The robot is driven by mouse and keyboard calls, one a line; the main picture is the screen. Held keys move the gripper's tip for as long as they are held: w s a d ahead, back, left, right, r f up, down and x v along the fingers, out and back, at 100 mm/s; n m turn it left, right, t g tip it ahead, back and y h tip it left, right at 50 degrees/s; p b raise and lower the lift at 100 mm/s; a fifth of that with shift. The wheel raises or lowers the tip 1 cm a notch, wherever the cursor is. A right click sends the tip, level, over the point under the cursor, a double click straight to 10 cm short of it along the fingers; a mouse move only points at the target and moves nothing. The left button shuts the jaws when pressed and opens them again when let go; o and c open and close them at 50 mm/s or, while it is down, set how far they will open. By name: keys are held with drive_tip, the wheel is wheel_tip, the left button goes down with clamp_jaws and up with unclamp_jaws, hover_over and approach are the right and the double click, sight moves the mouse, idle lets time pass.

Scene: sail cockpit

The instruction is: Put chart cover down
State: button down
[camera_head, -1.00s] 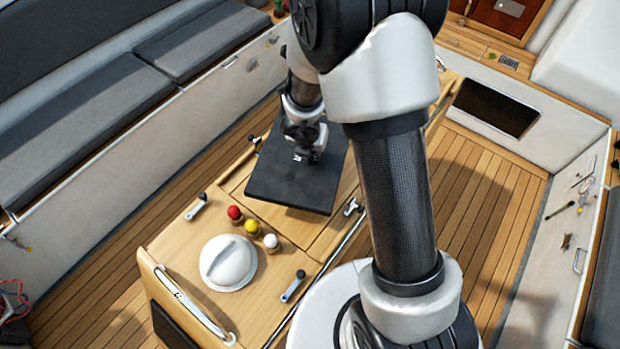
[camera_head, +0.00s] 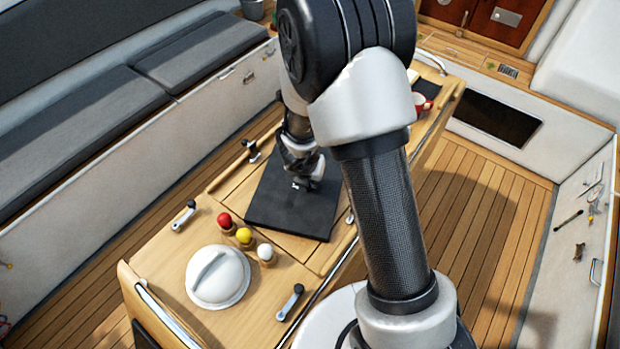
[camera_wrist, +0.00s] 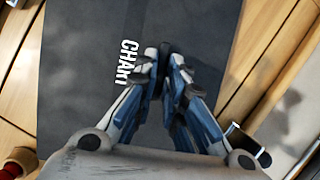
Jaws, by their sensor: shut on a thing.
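The chart cover (camera_head: 275,213) is a dark flat panel over the middle of the wooden cockpit table (camera_head: 165,255). My gripper (camera_head: 307,184) is above the cover, pointing down at it. In the wrist view the cover (camera_wrist: 85,75) fills the middle, with white "CHART" lettering partly behind the fingers. My gripper (camera_wrist: 165,65) has its fingertips together there, shut on a small dark part of the cover that the fingers mostly hide. I cannot tell whether the cover touches the table top or sits slightly above it.
Red (camera_head: 225,220), yellow (camera_head: 244,236) and white (camera_head: 265,252) knobs stand near the cover's front edge. A white dome (camera_head: 218,276) and winch-like handles (camera_head: 290,302) are closer. A red mug (camera_head: 422,104) stands at the table's far end. Grey cushioned benches (camera_head: 100,120) line the left.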

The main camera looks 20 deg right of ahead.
drive_tip(key=c, duration=1.7)
unclamp_jaws()
drive_tip(key=shift+o, duration=0.2)
drive_tip(key=shift+r, duration=0.15)
drive_tip(key=s+a+r+n+t+y+p, duration=0.15)
drive_tip(key=a+r+n, duration=0.25)
drive_tip(key=r+n, duration=0.45)
drive_tip(key=s+a+r+n+t+y+p, duration=0.1)
drive_tip(key=s+a+r+n+y+p, duration=0.25)
drive_tip(key=r, duration=0.85)
drive_tip(key=a+r+n+t+y+p, duration=0.1)
drive_tip(key=a+r+n, duration=0.3)
drive_tip(key=r+n, duration=0.5)
drive_tip(key=s+d+r+n+g+h, duration=0.1)
drive_tip(key=s+d+n, duration=0.2)
drive_tip(key=s+n, duration=0.3)
drive_tip(key=s+d+r+n+g+h, duration=0.1)
drive_tip(key=s+d+r+n, duration=0.1)
drive_tip(key=s+n, duration=0.5)
drive_tip(key=s+d+r+n+g+h, duration=0.1)
drive_tip(key=s+d+r+n, duration=0.1)
drive_tip(key=s+d+n, duration=0.2)
drive_tip(key=s+n, duration=0.3)
drive_tip(key=n, duration=0.1)
drive_tip(key=shift+s+d+r+h, duration=0.25)
drive_tip(key=shift+d+h, duration=0.05)
